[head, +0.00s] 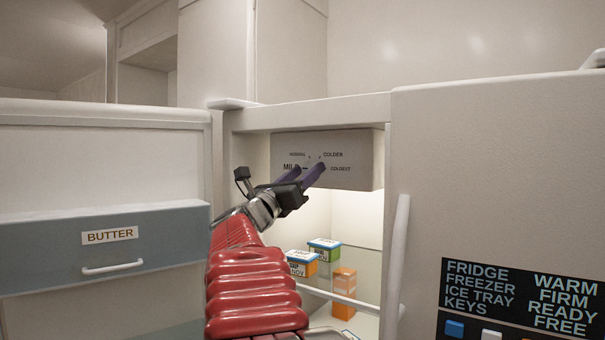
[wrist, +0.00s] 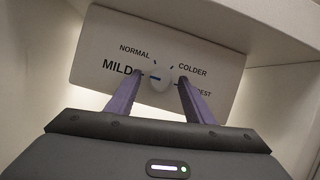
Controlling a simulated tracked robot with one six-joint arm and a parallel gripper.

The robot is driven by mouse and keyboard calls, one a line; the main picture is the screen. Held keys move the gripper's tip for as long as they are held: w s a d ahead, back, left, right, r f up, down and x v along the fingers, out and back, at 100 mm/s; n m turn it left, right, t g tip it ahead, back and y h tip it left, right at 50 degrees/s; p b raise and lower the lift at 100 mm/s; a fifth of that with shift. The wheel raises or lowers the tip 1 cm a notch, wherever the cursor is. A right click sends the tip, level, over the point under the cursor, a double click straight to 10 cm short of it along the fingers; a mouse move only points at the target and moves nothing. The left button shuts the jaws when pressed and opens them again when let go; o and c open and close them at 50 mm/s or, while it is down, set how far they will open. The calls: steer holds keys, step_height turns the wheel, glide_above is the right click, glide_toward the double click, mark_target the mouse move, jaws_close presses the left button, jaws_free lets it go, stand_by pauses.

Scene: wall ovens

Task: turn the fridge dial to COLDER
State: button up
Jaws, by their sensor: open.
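The fridge dial (wrist: 161,73) is a small round white knob on a pale control panel (wrist: 215,62) marked MILD, NORMAL, COLDER and a label ending in "EST", partly hidden by my right finger. The head view reads it as COLDEST on the panel (head: 360,147). My gripper (wrist: 159,79) is open, with one purple finger on each side of the dial. I cannot tell whether either finger touches it. In the head view my gripper (head: 309,168) reaches up to the panel and largely hides the dial.
The fridge compartment is open below the panel, with small cartons (head: 324,249) and an orange box (head: 344,291) inside. A blue-grey BUTTER drawer (head: 150,245) is at left. A white door (head: 490,180) with a black label board (head: 520,298) stands close at right.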

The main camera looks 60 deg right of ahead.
steer(key=shift+d+r, duration=0.1)
steer(key=shift+d, duration=0.15)
steer(key=shift+c, duration=0.6)
steer(key=c, duration=0.9)
